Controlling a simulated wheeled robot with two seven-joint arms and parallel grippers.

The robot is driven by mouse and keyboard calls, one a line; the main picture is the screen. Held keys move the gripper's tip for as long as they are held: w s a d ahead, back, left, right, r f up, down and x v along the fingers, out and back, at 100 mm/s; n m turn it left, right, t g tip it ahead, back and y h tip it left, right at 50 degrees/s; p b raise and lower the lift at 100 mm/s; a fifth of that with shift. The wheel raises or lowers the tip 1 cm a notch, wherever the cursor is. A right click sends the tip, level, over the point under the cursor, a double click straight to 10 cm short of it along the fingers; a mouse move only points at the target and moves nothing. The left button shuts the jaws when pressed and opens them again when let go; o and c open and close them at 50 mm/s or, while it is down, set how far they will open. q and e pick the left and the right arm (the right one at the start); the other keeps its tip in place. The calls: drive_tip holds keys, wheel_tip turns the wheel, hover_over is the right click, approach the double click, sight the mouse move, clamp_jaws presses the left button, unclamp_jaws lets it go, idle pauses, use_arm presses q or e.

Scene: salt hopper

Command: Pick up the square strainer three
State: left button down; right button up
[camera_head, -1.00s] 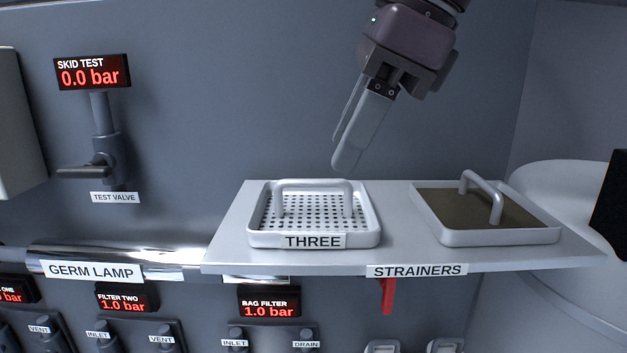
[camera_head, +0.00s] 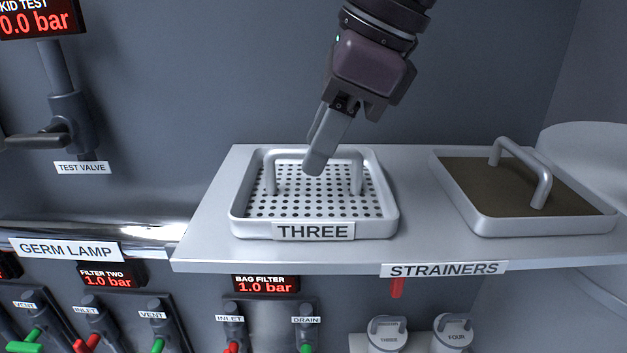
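The square strainer three (camera_head: 376,196) is a light grey tray with a perforated floor, a raised bar handle and a label reading THREE. It sits on the left part of the shelf in the head view. My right gripper (camera_head: 314,166) comes down from above, with its fingertips at the middle of the strainer's handle (camera_head: 285,160), overlapping it in the picture. The fingers line up one behind the other, so I cannot tell their gap or whether they touch the handle. My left gripper is out of view.
A second square strainer (camera_head: 480,224) with a brown floor and a bar handle sits to the right on the same shelf (camera_head: 205,240). The shelf is labelled STRAINERS. A test valve (camera_head: 70,125) is on the wall at left. Canisters (camera_head: 388,335) and small valves are below.

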drive_tip(key=shift+s+a+f, duration=0.1)
drive_tip(key=shift+a+f, duration=0.05)
drive_tip(key=shift+f, duration=0.15)
drive_tip(key=shift+s, duration=0.25)
drive_tip(key=c, duration=0.5)
drive_tip(key=shift+w, duration=0.15)
clamp_jaws()
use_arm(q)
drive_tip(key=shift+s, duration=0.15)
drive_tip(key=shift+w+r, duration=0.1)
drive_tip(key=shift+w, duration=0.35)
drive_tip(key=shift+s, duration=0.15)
